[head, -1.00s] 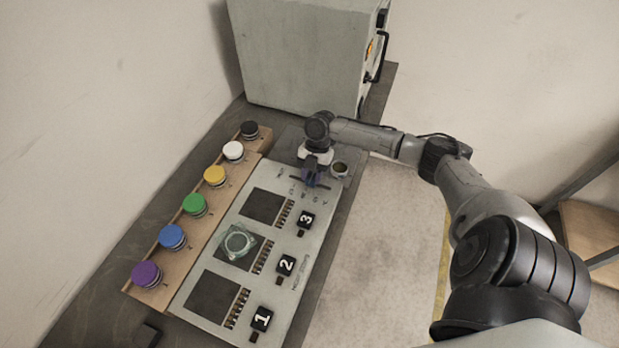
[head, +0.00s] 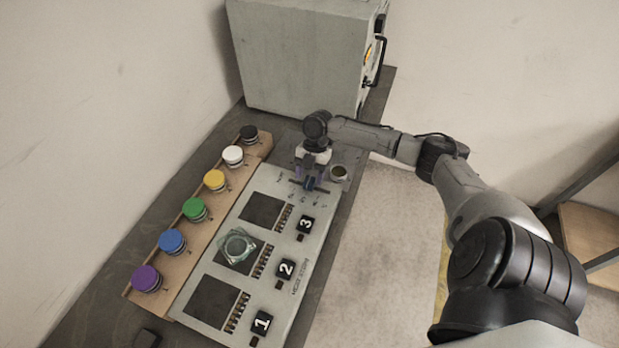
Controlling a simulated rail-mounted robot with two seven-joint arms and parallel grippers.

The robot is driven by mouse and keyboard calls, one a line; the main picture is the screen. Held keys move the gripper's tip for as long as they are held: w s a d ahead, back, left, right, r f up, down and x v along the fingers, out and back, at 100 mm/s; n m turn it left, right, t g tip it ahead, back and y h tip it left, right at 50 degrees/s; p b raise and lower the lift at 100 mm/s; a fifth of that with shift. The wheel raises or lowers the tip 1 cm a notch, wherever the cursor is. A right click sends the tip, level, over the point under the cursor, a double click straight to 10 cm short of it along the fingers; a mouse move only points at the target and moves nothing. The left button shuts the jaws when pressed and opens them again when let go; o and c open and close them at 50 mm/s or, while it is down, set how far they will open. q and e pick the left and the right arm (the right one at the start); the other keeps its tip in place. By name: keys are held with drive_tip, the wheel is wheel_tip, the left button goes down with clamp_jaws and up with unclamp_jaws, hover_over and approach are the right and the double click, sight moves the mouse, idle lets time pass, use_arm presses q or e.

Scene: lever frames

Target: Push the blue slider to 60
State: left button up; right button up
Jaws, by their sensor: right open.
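The blue slider (head: 310,184) sits on a short dark slot at the far end of the light grey panel (head: 222,262). Marks beside the slot are too small to read, so its value cannot be told. My right gripper (head: 311,174) points down just behind the slider, its fingers apart with nothing seen held between them. Whether a finger touches the slider cannot be told. My left gripper is not in view.
A row of coloured knobs (head: 194,208) on a wooden strip runs along the panel's left. A round dark-topped knob (head: 339,173) stands right of the slider. Numbered black blocks (head: 286,269) line the panel's right. A grey cabinet (head: 300,60) stands behind.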

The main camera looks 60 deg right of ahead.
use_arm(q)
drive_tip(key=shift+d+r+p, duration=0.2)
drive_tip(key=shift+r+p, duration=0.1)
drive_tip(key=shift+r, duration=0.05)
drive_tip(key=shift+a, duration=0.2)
use_arm(e)
drive_tip(key=v, duration=1.2)
drive_tip(key=shift+r, duration=0.25)
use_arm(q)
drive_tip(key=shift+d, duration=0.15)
